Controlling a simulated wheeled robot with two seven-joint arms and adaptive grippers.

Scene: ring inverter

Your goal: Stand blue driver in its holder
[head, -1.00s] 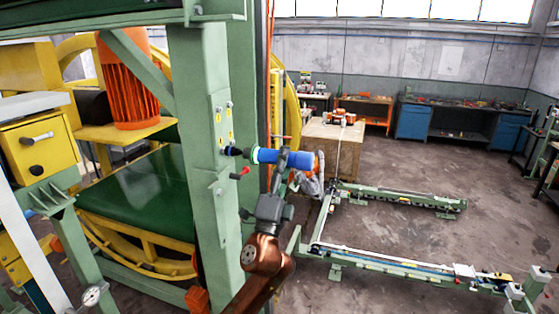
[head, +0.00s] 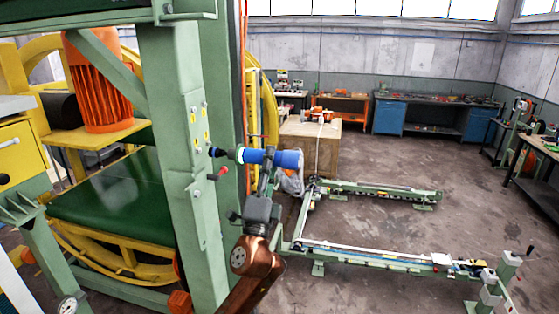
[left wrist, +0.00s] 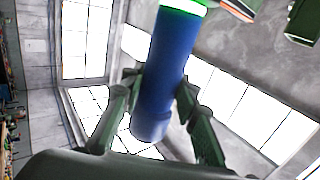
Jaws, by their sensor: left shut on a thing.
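The blue driver (head: 278,158) lies about level in the head view, its dark tip pointing left in front of a green post. It has a bright ring near the tip end. My left gripper (head: 266,172) is shut on its blue handle from below. In the left wrist view the blue handle (left wrist: 166,75) stands between the two dark fingers, with the bright green ring at the top edge. The driver's tip is out of that view. I cannot make out the driver's holder in these frames. My right gripper is not in view.
The green post (head: 180,160) of a large machine stands close on the left. An orange motor (head: 97,85) is behind it. A wooden crate (head: 325,155) with orange items stands beyond the driver. Green floor rails (head: 385,257) lie at right. Open floor (head: 420,225) lies between them.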

